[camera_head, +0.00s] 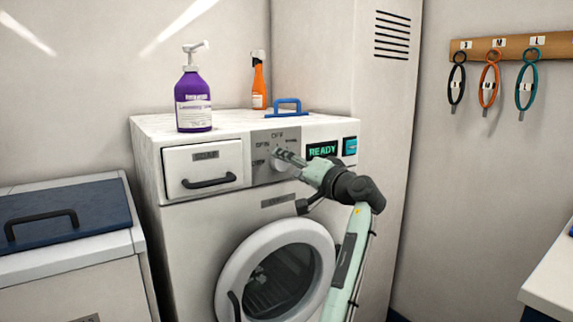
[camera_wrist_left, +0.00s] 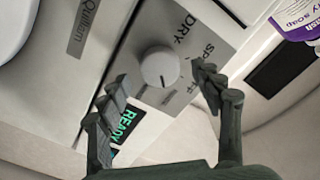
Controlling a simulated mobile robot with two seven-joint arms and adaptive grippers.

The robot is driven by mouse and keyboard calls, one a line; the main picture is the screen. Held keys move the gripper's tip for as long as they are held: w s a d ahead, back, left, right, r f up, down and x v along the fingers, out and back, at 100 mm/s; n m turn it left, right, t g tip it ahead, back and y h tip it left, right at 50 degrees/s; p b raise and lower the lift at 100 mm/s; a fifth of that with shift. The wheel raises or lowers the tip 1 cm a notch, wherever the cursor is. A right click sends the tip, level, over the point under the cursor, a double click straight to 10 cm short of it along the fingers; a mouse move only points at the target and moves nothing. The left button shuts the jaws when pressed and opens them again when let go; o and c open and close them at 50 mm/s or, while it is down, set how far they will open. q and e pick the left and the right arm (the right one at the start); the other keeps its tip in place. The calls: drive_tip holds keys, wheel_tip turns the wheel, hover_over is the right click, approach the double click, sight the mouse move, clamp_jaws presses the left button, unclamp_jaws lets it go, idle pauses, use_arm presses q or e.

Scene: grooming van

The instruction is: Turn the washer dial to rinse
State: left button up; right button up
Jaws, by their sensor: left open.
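The washer (camera_head: 181,226) is a white front-loader with a grey dial panel (camera_head: 259,172). The panel carries labels including OFF at the top and SPIN and DRY to the left. In the left wrist view the round white dial (camera_wrist_left: 160,68) sits between my left gripper's spread fingers, with a thin dark mark on its face. My left gripper (camera_wrist_left: 159,80) is open and looks apart from the dial. In the head view the left gripper (camera_head: 283,157) is in front of the panel and largely hides the dial. My right gripper is not in view.
A READY display (camera_head: 322,149) is right of the panel, the soap drawer (camera_head: 203,162) left. A purple bottle (camera_head: 193,103), an orange spray bottle (camera_head: 258,82) and a blue handle (camera_head: 287,105) are on top. The round door (camera_head: 229,278) is below. A dark blue lid (camera_head: 95,214) lies left.

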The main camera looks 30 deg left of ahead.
use_arm(q)
drive_tip(key=v, duration=1)
drive_tip(key=shift+a, duration=0.15)
drive_tip(key=x, duration=1.1)
drive_tip(key=shift+w+a+n, duration=0.2)
drive_tip(key=shift+a+n, duration=0.15)
drive_tip(key=shift+n, duration=0.05)
drive_tip(key=shift+m, duration=0.3)
